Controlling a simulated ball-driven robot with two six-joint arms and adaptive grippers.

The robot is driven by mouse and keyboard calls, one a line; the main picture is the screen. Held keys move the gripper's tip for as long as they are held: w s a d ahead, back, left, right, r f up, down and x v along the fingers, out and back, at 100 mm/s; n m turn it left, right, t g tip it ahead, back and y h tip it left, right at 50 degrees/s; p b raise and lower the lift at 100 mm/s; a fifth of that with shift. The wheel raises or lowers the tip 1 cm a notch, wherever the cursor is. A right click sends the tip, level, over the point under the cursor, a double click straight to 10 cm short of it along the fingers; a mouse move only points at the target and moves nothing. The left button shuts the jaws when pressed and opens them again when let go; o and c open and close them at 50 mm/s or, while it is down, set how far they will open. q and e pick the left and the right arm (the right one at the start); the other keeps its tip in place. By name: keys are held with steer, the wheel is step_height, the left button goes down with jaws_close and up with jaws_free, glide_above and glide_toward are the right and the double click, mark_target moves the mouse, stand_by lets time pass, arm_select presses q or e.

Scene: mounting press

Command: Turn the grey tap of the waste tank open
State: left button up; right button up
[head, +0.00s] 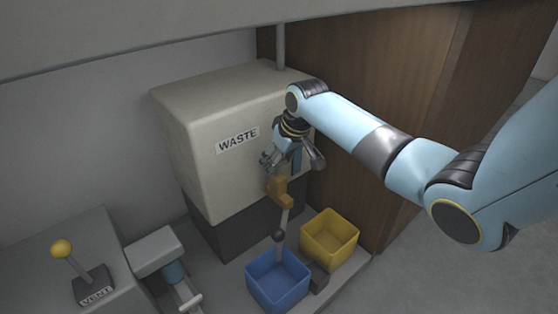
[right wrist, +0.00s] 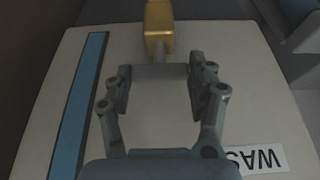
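The waste tank (head: 190,130) is a pale box marked WASTE on a dark base. It also shows in the right wrist view (right wrist: 65,60). Its tap has a brass-coloured body (head: 279,187) low on the front, also at the top of the right wrist view (right wrist: 158,28). My right gripper (head: 290,162) is at the tank's front, just above the tap body. My left gripper is not in view.
A blue bin (head: 263,291) and a yellow bin (head: 346,243) stand below the tap. A yellow-knobbed VENT lever (head: 62,249) is at lower left. A brown wooden panel (head: 385,85) is behind at right. A blue strip (right wrist: 82,100) runs along the tank front.

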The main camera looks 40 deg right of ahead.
steer(key=c, duration=0.6)
